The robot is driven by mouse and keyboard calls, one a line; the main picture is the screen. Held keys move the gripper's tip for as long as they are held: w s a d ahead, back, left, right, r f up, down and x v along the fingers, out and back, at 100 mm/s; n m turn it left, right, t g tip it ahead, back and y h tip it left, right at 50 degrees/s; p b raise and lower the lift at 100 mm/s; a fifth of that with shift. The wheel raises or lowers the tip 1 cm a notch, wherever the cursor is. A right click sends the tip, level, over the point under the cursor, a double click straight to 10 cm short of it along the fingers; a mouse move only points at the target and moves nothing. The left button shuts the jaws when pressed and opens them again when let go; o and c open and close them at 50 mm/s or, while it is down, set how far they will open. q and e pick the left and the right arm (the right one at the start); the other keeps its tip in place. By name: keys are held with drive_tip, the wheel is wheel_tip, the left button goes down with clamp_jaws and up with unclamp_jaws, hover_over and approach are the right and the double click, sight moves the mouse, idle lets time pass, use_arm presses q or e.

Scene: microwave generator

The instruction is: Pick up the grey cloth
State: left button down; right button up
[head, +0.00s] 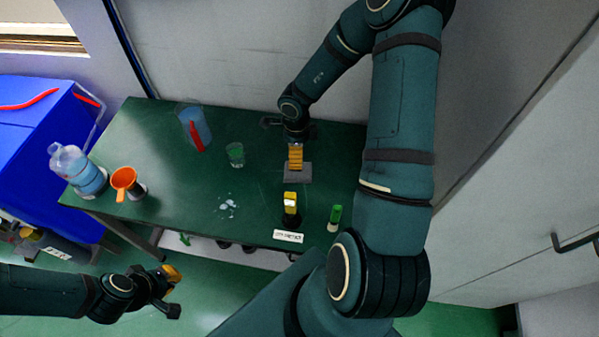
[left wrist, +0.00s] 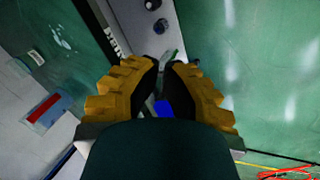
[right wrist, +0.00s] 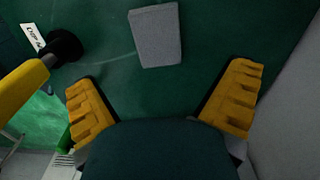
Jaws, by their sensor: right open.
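The grey cloth (head: 298,175) is a small flat rectangle on the green table, below my right gripper (head: 296,166) in the head view. In the right wrist view the cloth (right wrist: 155,35) lies ahead of and between the spread yellow fingers of my right gripper (right wrist: 163,78). That gripper is open with nothing between its fingers, and I see no contact with the cloth. My left gripper (head: 172,286) is off the table at the lower left. In the left wrist view its fingertips (left wrist: 167,65) are close together with a narrow gap; whether it counts as shut is unclear.
A yellow-topped black item (head: 290,205) and a green-capped bottle (head: 335,217) stand near the cloth. A glass (head: 235,154), a blue beaker (head: 196,127), an orange funnel (head: 123,180) and a water bottle (head: 80,170) stand further left. A wall is behind the table.

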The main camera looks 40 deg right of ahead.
sight(298, 172)
wheel_tip(298, 172, down, 5)
drive_tip(key=shift+f+b, duration=0.1)
drive_tip(key=shift+b, duration=0.65)
drive_tip(key=f+b, duration=0.1)
drive_tip(key=f, duration=0.1)
drive_tip(key=f+b, duration=0.1)
drive_tip(key=f, duration=0.2)
drive_tip(key=shift+s+a+f+b, duration=0.1)
drive_tip(key=shift+s+b, duration=0.1)
drive_tip(key=shift+b, duration=0.1)
drive_tip(key=c, duration=0.9)
